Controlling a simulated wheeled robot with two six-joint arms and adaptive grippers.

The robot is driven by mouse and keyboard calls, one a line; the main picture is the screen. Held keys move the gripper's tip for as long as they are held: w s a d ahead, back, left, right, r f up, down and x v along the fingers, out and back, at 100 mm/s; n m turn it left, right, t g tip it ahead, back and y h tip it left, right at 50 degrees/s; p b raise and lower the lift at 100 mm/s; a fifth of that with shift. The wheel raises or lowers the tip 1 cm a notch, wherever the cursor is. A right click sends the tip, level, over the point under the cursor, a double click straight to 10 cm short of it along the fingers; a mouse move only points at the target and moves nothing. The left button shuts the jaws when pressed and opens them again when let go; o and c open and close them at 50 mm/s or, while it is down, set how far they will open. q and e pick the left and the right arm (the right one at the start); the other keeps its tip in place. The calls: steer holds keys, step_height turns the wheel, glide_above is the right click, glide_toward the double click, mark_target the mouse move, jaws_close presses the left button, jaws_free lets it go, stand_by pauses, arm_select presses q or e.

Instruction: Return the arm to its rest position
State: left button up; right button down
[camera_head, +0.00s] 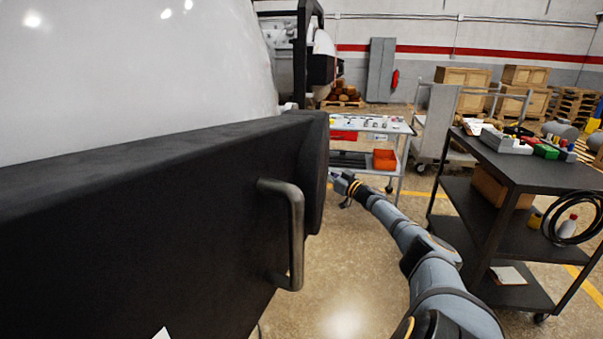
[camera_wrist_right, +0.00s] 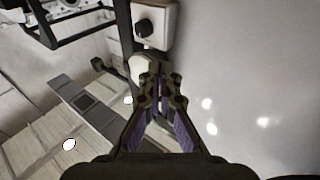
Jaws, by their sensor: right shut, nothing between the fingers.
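My right arm reaches in from the lower right of the head view. Its gripper (camera_head: 337,179) is just right of the edge of the black furnace door panel (camera_head: 150,215), small and partly lost against it. In the right wrist view my right gripper (camera_wrist_right: 162,82) has its fingers together with nothing between them. The smooth pale furnace shell (camera_wrist_right: 245,95) fills the right side of that view. A metal handle (camera_head: 293,232) on the black panel is left of the arm and apart from it. My left gripper is out of view.
A dark three-level cart (camera_head: 515,175) with tools and bottles stands to the right of the arm. A grey trolley (camera_head: 370,122) with a red bin (camera_head: 384,159) stands behind the gripper. The floor (camera_head: 345,275) between panel and arm is clear.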

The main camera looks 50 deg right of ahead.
steer(key=s+a+f+m+g+h, duration=0.1)
steer(key=s+a+f+g, duration=0.1)
steer(key=f, duration=1.1)
steer(key=s+a+f+g+h, duration=0.1)
steer(key=s+a+f+g, duration=0.15)
steer(key=f, duration=1.05)
steer(key=s+a+f+g+p, duration=0.15)
steer(key=s+a+f, duration=0.3)
steer(key=f, duration=0.45)
steer(key=s+a+f+g+b, duration=0.1)
steer(key=s+a+f+g, duration=0.3)
steer(key=f, duration=0.5)
steer(key=s+a+f+g+y, duration=0.1)
steer(key=s+a+f+g, duration=0.2)
steer(key=s+a+f, duration=1.05)
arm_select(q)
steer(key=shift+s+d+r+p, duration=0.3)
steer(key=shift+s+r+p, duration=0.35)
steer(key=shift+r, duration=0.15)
arm_select(e)
steer(key=s+a+f+n+g+y, duration=0.1)
steer(key=s+a+f, duration=0.3)
steer(key=s+a, duration=0.5)
steer(key=s+a+f+n+g+y, duration=0.1)
steer(key=s+a+f+g, duration=0.3)
steer(key=s+a, duration=0.6)
steer(key=shift+a+f+n+y, duration=0.3)
steer(key=shift+a+n, duration=0.2)
steer(key=shift+a, duration=0.1)
steer(key=shift+w, duration=0.1)
